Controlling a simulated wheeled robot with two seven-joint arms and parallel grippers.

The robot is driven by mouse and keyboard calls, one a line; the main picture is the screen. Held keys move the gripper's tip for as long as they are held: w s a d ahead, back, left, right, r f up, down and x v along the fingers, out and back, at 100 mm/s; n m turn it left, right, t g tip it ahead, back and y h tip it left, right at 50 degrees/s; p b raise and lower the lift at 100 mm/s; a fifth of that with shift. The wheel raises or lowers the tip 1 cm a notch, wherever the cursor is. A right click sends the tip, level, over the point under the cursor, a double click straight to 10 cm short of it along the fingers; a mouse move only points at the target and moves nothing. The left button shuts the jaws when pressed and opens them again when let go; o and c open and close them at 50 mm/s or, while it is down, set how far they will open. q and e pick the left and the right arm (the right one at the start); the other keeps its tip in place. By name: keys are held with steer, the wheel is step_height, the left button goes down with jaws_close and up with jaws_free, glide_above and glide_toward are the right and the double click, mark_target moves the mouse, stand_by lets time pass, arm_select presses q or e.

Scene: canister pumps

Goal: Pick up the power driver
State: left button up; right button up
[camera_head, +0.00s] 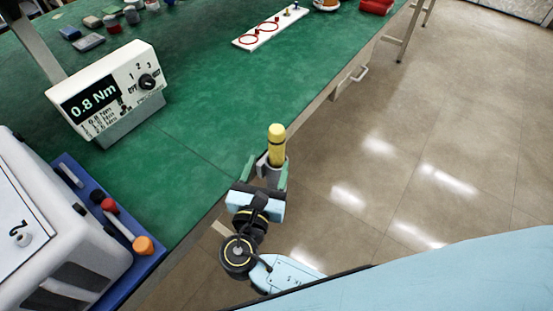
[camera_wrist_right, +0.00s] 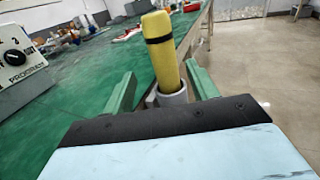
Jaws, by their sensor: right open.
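The power driver (camera_head: 277,136) has a yellow handle with a black band. It stands upright in a grey cup-like holder (camera_head: 272,177) at the green table's edge. In the right wrist view the driver (camera_wrist_right: 164,62) leans slightly and rises out of the holder (camera_wrist_right: 172,98). My right gripper (camera_head: 266,168) is open, its green fingers on either side of the holder below the yellow handle. In the right wrist view there are gaps between the fingers and the holder. The driver's lower part is hidden in the holder. My left gripper is not in view.
A torque display box (camera_head: 112,92) reading 0.8 Nm stands on the green table (camera_head: 215,85). A white machine (camera_head: 50,235) and a blue tray (camera_head: 153,262) with small tools are at the lower left. A white board (camera_head: 270,30) with red rings lies farther back. Floor right of the table is clear.

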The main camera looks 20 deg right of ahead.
mark_target(278, 140)
steer(key=x, duration=0.2)
steer(key=shift+w+d, duration=0.2)
steer(key=shift+w, duration=0.15)
steer(key=b+x, duration=0.1)
steer(key=x, duration=0.5)
steer(key=shift+s+d, duration=0.15)
steer(key=shift+d, duration=0.05)
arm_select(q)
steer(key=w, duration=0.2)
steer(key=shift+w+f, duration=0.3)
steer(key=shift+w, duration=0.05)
arm_select(e)
steer(key=c, duration=0.8)
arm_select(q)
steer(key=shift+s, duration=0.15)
arm_select(e)
jaws_close()
steer(key=shift+r, duration=0.1)
